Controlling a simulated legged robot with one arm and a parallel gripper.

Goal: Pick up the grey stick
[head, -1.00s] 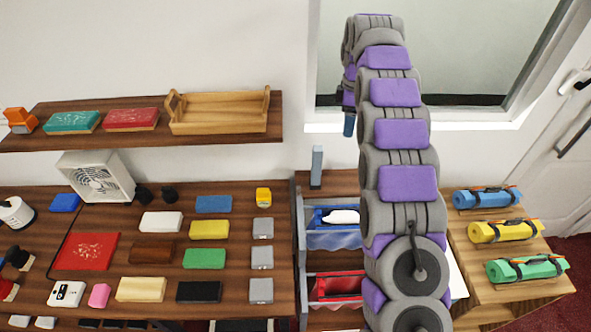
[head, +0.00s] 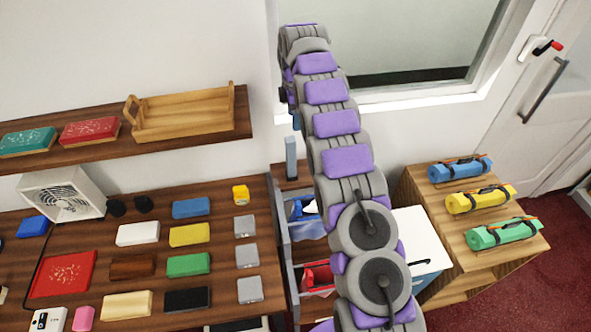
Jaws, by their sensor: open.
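The grey stick (head: 291,157) stands upright at the back of the narrow counter section, to the right of the swatch table and left of my arm. It looks slim and blue-grey. My gripper (head: 297,120) hangs from the far end of my purple and grey arm. Only a small bluish tip shows below the arm, just above and slightly right of the stick's top. The jaws are open, with nothing seen between them. Most of the gripper is hidden behind the arm, and I cannot tell its depth gap to the stick.
Coloured blocks, including a yellow one (head: 190,235), cover the table at left. Drawers with a red item (head: 318,277) sit below the stick. A shelf with a wooden tray (head: 185,128) hangs at upper left. Rolled mats, including a blue one (head: 460,168), lie at right.

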